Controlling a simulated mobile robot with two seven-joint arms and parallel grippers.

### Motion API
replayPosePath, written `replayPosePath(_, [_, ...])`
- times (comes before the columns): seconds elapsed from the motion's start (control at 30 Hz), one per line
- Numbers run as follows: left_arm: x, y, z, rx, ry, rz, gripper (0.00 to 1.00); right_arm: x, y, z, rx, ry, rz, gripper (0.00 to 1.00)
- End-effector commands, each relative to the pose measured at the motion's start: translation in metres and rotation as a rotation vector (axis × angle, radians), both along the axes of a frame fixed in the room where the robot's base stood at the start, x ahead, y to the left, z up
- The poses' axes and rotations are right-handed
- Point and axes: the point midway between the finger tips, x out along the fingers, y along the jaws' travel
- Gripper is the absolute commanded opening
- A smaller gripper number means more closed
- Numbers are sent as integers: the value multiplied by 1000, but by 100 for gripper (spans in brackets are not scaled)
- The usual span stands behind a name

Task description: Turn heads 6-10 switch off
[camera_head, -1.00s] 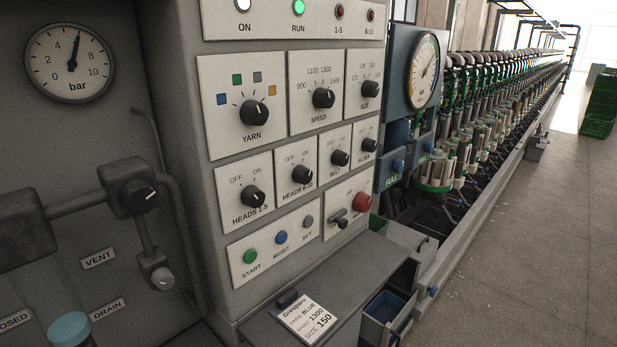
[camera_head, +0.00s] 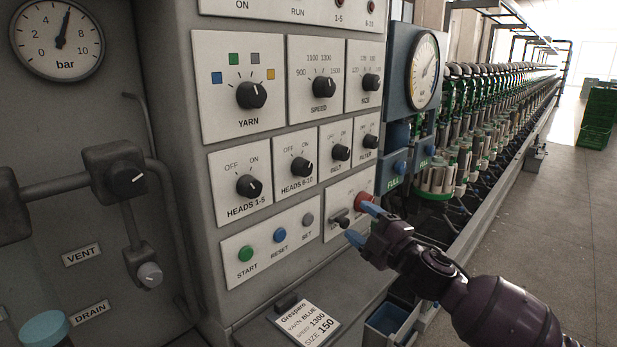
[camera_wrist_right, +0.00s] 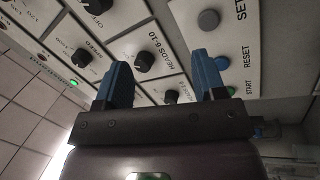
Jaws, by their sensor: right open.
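The HEADS 6-10 switch is a black round knob (camera_head: 302,167) on a white plate with OFF at upper left and ON at upper right. I cannot tell its setting clearly. It also shows in the right wrist view (camera_wrist_right: 145,61), ahead of and between the fingers. My right gripper (camera_head: 364,223) is open and empty, its blue fingers apart, in front of the lower right of the panel, near the lever and red button. It is right of and below the switch and does not touch it. My left gripper is not in view.
The HEADS 1-5 knob (camera_head: 249,187) sits left of the switch, and the BELT knob (camera_head: 341,153) right of it. Below are the START (camera_head: 246,254), RESET (camera_head: 280,236) and SET (camera_head: 308,219) buttons. A red button (camera_head: 364,201) is close to my right gripper. A grey ledge juts out below.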

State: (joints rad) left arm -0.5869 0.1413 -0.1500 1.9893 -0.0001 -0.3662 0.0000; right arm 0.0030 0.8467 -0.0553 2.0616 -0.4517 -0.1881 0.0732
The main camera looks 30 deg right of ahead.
Motion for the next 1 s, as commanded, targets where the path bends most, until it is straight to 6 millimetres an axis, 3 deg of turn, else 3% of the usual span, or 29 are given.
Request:
replayPosePath(0.1, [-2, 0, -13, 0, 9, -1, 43, 8, 11, 59, -224, -164, 77, 64])
replayPosePath(0.2, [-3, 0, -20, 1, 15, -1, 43, 6, 27, 102, -418, -287, 147, 64])
replayPosePath(0.4, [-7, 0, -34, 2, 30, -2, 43, -8, 63, 161, -852, -467, 278, 64])
replayPosePath(0.5, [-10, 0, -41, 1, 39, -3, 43, -16, 75, 175, -1072, -503, 324, 64])
replayPosePath(0.67, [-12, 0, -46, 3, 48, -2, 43, -22, 80, 180, -1394, -473, 354, 64])
replayPosePath(0.8, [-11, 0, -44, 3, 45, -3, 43, -21, 69, 171, -1605, -364, 339, 64])
replayPosePath(1.0, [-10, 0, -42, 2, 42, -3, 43, -14, 46, 154, -1724, -175, 285, 64])
